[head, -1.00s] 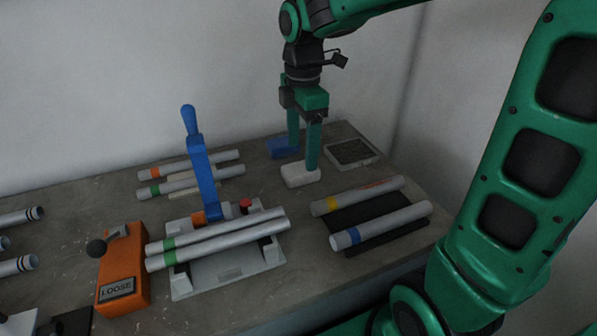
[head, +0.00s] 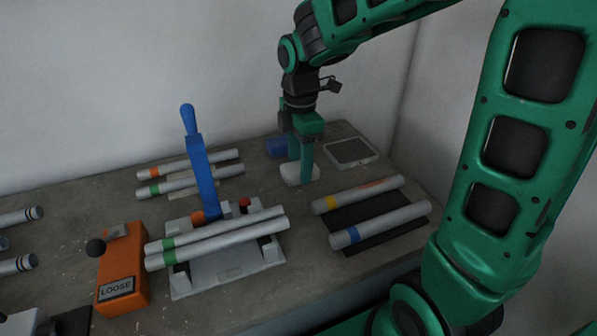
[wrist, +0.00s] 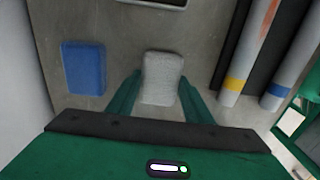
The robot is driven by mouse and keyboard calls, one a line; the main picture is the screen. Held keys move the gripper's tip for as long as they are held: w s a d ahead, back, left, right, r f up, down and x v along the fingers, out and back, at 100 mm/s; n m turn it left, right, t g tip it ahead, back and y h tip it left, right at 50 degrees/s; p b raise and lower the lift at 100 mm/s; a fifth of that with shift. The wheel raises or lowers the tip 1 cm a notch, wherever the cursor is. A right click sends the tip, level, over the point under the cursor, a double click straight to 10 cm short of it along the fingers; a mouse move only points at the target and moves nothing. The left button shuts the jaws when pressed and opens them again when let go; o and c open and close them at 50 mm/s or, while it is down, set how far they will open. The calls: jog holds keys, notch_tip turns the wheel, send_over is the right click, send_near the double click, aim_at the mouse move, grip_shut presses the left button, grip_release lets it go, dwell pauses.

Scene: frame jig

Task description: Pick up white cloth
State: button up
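The white cloth (head: 292,174) is a small, folded, rounded block lying on the grey table at the back, right of the middle. In the wrist view the cloth (wrist: 162,78) lies between the two green fingers of my gripper (wrist: 160,92).
A blue block (wrist: 83,68) lies left of the cloth. Tubes with yellow and blue bands (head: 380,223) lie on a black rack to the right. A framed dark pad (head: 350,152) is behind. A blue lever (head: 203,165) stands upright on the jig at left.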

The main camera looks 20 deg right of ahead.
aim_at(297, 168)
dwell(0.3)
jog(key=shift+r, duration=0.55)
jog(key=r, duration=0.2)
jog(key=a+r, duration=0.1)
jog(key=shift+s+r, duration=0.15)
jog(key=shift+r, duration=0.25)
jog(key=s+a+r, duration=0.1)
jog(key=a+r, duration=0.1)
jog(key=a, duration=0.1)
jog(key=s+a+r, duration=0.1)
jog(key=a+r, duration=0.1)
jog(key=a, duration=0.1)
jog(key=s+a+r, duration=0.2)
jog(key=a, duration=0.1)
jog(key=shift+s+a+r, duration=0.1)
jog(key=shift+a, duration=0.25)
jog(key=shift+o, duration=0.3)
